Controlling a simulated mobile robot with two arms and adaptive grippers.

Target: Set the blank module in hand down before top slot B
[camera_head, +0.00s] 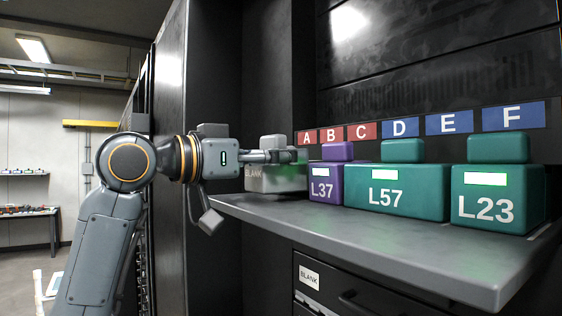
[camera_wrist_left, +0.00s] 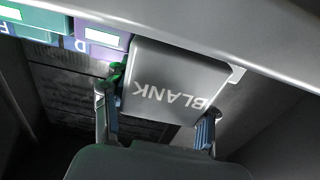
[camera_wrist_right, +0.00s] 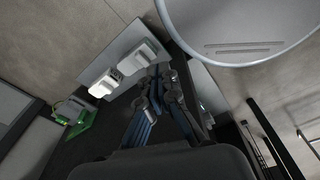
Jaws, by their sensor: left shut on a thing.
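The blank module (camera_head: 262,180) is a grey box marked BLANK at the left end of the shelf. My left gripper (camera_head: 292,156) is shut on it, and the left wrist view shows the module (camera_wrist_left: 172,80) between the two fingers (camera_wrist_left: 158,108). I cannot tell whether its base touches the shelf. The label B (camera_head: 333,133) is red and sits on the rack behind, between A (camera_head: 306,137) and C (camera_head: 362,131). The purple module L37 (camera_head: 325,187) is close on the module's right. My right gripper (camera_wrist_right: 160,92) shows only in its wrist view, fingers close together and empty.
The teal modules L57 (camera_head: 395,195) and L23 (camera_head: 492,205) stand farther right on the grey shelf (camera_head: 400,240). A drawer marked BLANK (camera_head: 309,277) is below. The front strip of the shelf is clear. A tall dark cabinet side (camera_head: 172,150) is near my left arm.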

